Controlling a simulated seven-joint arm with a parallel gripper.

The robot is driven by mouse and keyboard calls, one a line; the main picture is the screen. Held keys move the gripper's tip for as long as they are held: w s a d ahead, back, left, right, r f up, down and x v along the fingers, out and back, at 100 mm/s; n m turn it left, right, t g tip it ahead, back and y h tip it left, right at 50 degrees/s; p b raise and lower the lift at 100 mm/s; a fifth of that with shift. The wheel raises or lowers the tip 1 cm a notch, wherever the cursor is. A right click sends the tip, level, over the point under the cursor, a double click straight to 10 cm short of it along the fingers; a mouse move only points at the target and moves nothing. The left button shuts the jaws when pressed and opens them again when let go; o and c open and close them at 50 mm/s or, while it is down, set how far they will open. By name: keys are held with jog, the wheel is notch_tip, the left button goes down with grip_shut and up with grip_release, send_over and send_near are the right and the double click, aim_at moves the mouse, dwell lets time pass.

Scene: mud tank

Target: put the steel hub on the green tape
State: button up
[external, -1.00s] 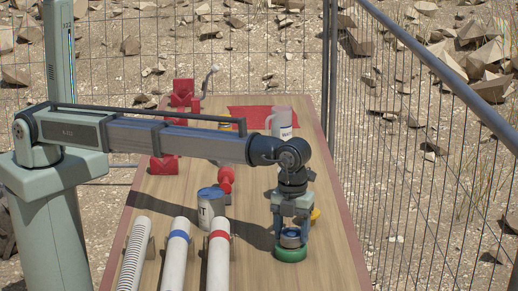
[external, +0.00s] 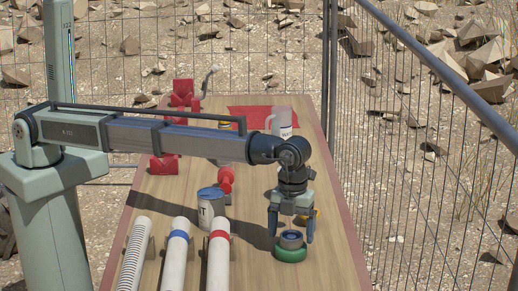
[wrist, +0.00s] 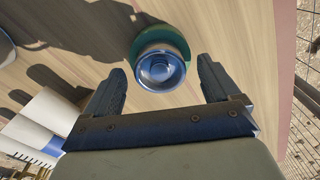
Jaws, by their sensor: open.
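The steel hub (external: 291,238) is a short grey cylinder with a blue-looking hollow top. It sits upright on the green tape (external: 291,255), a green roll lying flat on the table. In the wrist view the hub (wrist: 160,68) covers most of the tape, whose green rim (wrist: 165,35) shows behind it. My gripper (external: 291,238) is open, with its fingers apart on either side of the hub. In the wrist view the gripper (wrist: 165,85) has clear gaps between both fingers and the hub.
White pipes with blue (external: 179,236) and red (external: 220,236) bands lie at the front left. A blue-topped tin (external: 211,210) stands left of my gripper. A yellow item (external: 317,213) is partly hidden behind it. A mug (external: 282,123) and red clamps stand farther back.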

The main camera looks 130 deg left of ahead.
aim_at(292, 236)
notch_tip(292, 236, up, 11)
dwell(0.4)
